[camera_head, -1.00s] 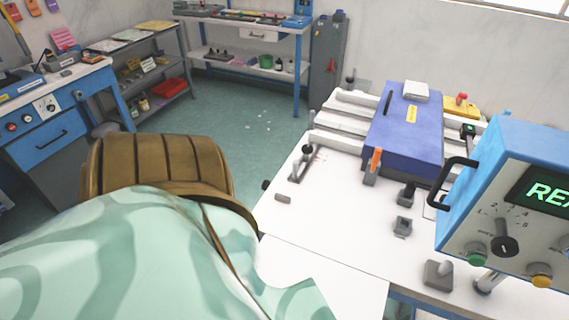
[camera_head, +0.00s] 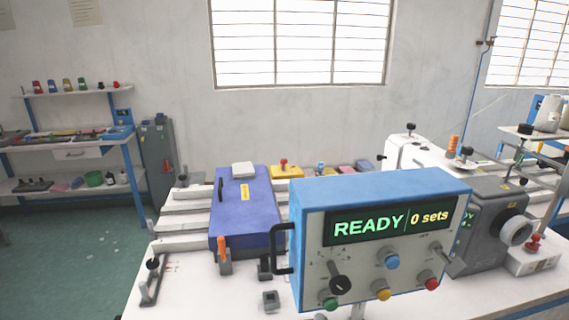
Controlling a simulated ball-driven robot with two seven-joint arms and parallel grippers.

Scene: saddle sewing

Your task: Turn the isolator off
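No part in view is clearly labelled as the isolator, and I cannot tell which switch it is. A blue control box (camera_head: 383,191) stands at the front of the white table, its display (camera_head: 391,225) reading "READY" and "0 sets". Its grey front has a black rotary knob (camera_head: 340,285), a toggle lever (camera_head: 445,262), and green, blue, yellow and red buttons. Right of it, a small white box carries a red knob (camera_head: 534,242). At the back, a yellow box (camera_head: 287,171) also has a red knob on top. Neither of my grippers is in view.
A white sewing machine (camera_head: 430,157) and grey motor housing (camera_head: 487,222) stand at right. Grey cabinet (camera_head: 159,163) and blue workbench (camera_head: 75,147) stand behind.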

